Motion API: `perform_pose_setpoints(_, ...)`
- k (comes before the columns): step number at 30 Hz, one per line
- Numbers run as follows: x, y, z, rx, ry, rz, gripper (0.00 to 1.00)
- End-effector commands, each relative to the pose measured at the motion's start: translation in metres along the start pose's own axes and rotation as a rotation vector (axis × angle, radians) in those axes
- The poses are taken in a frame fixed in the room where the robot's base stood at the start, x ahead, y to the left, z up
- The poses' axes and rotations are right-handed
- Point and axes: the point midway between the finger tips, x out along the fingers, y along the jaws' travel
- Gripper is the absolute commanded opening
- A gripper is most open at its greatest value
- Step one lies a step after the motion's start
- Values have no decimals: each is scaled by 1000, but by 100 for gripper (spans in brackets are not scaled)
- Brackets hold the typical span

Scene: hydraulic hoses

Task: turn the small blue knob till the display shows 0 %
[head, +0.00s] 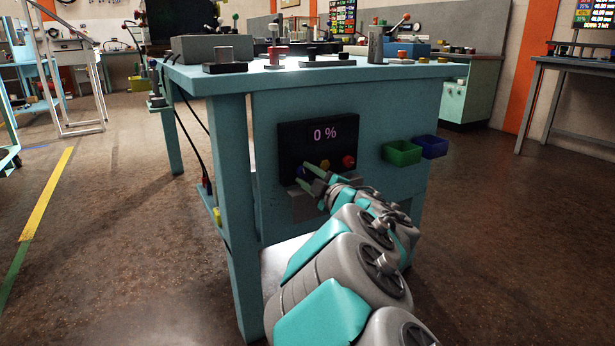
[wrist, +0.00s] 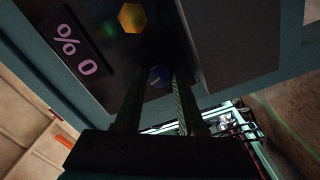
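The dark panel (head: 290,137) on the side of the teal bench carries a display (head: 323,134) that reads 0 %. The display also shows, turned, at the left of the wrist view (wrist: 75,48). The small blue knob (wrist: 160,77) sits low on the panel and shows between my two fingertips in the wrist view. In the head view my gripper (head: 306,177) is at the panel's lower left, in front of the blue knob. Its fingers are apart, one on each side of the knob, with a thin gap seeming to show.
A yellow knob (head: 325,165) and a red knob (head: 348,162) sit right of the blue one. Green (head: 402,153) and blue (head: 431,147) bins hang on the bench further right. A grey ledge (head: 303,207) lies below the panel. The floor at left is open.

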Motion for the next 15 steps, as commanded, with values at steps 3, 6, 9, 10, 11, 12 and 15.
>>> perform_pose_setpoints(3, 0, -1, 0, 0, -1, -2, 52)
perform_pose_setpoints(6, 0, -1, 0, 0, 0, -1, 63)
perform_pose_setpoints(9, 0, 0, 0, 0, 0, -1, 69)
perform_pose_setpoints(10, 0, 0, 0, 1, 0, -1, 69)
perform_pose_setpoints(11, 0, 0, 0, 1, 0, 0, 69)
perform_pose_setpoints(12, 0, 0, 0, 1, 0, 0, 69)
perform_pose_setpoints(15, 0, 0, 0, 1, 0, 0, 69)
